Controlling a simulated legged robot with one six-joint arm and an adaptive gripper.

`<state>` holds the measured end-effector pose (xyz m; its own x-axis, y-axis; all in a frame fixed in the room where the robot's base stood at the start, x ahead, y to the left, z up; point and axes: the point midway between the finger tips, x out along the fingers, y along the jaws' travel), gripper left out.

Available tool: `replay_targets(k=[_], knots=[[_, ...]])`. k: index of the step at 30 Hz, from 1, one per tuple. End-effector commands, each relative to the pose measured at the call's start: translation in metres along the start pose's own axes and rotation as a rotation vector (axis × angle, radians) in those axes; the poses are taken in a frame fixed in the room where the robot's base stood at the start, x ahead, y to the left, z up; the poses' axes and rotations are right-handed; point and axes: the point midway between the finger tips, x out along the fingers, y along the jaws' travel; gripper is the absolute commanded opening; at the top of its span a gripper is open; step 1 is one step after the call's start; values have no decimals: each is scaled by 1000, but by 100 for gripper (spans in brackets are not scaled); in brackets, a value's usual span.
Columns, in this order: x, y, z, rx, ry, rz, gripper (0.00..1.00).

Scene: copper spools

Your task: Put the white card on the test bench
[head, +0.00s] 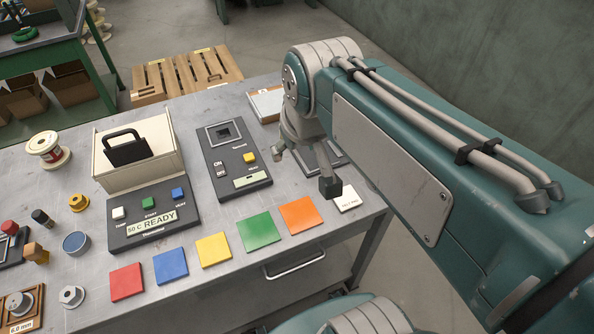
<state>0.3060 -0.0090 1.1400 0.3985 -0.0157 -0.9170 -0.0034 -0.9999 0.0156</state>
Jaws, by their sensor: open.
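The white card (346,200), with small dark print, lies flat on the grey metal bench (190,240) near its front right corner. It is at the right end of a row of coloured cards. My gripper (305,170) is open and empty, pointing down. One fingertip is just left of the white card and seems above it; I cannot tell whether they touch. A black device (232,165) with a square socket, a yellow button and a small display lies left of my gripper. No label reading "test bench" is legible.
Red (126,281), blue (170,266), yellow (214,249), green (258,231) and orange (300,214) cards lie along the front. A "50 C READY" heater box (137,185), a spool (48,148) and small parts stand left. A dark-framed plate (318,155) lies partly behind my gripper.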

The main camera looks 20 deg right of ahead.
Motion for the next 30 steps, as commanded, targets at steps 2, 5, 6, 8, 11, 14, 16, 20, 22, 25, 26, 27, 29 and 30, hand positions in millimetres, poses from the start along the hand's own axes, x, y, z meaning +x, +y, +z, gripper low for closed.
replay_targets(k=[2, 5, 6, 8, 11, 14, 16, 20, 22, 25, 26, 27, 29, 30], knots=[[1, -5, 27, 0, 34, -6, 73], [5, -8, 50, 1, 64, -11, 73], [7, -9, 56, 2, 72, -12, 73], [9, -10, 62, 3, 80, -14, 73], [10, -11, 66, 4, 83, -15, 73], [10, -11, 66, 4, 82, -15, 73], [10, -11, 66, 4, 82, -15, 73], [10, -11, 66, 4, 82, -15, 73], [10, -11, 66, 4, 82, -15, 73], [10, -11, 66, 4, 82, -15, 73], [10, -11, 66, 4, 82, -15, 73], [10, -11, 66, 4, 82, -15, 73], [10, -11, 66, 4, 82, -15, 73], [10, -11, 66, 4, 82, -15, 73]])
